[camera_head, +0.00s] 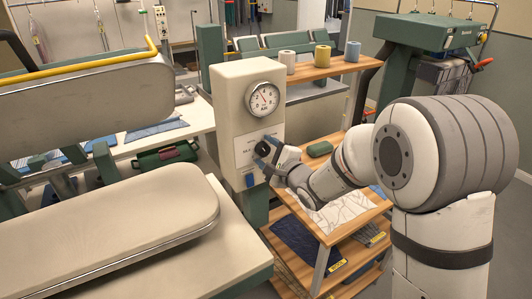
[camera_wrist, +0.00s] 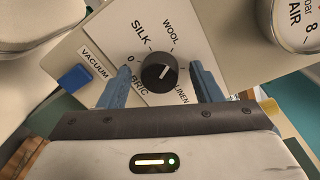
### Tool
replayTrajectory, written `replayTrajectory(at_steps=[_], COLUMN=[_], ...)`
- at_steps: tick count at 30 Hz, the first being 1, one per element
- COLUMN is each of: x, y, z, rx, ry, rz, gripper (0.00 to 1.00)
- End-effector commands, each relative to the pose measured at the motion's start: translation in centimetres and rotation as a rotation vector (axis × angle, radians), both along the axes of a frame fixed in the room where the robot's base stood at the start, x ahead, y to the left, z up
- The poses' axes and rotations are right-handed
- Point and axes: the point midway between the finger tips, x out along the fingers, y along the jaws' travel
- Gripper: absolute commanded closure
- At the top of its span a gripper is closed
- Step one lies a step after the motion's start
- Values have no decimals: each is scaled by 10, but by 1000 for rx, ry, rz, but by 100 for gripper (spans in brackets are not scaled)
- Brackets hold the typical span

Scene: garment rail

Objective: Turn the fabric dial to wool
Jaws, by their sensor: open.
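The fabric dial is a round black knob (camera_wrist: 159,72) with a short white line on its face. It sits on a white label plate (camera_wrist: 205,38) printed SILK, WOOL, LINEN and 0. The white line slants up and right; I cannot tell exactly which mark it meets. My gripper (camera_wrist: 161,66) is open, with one blue finger on each side of the knob and a visible gap to it on both sides. In the head view my gripper (camera_head: 264,156) is at the front of the cream control box (camera_head: 232,115), partly covering the plate.
A blue VACUUM button (camera_wrist: 75,77) is left of the dial, close to the left finger. An AIR gauge (camera_head: 262,99) sits above the dial. The padded press (camera_head: 120,235) is at left, and a wooden shelf trolley (camera_head: 318,230) stands below my arm.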

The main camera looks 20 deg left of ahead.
Motion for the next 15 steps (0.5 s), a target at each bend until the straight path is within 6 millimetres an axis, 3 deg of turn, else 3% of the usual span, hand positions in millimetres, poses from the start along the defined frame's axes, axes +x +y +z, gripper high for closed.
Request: replayTrajectory(at_steps=[5, 15], x=[-8, -42], y=[-11, -53], z=[0, 4], rx=[1, 1], ry=[-1, -1], rz=[-2, -3], gripper=[41, 41])
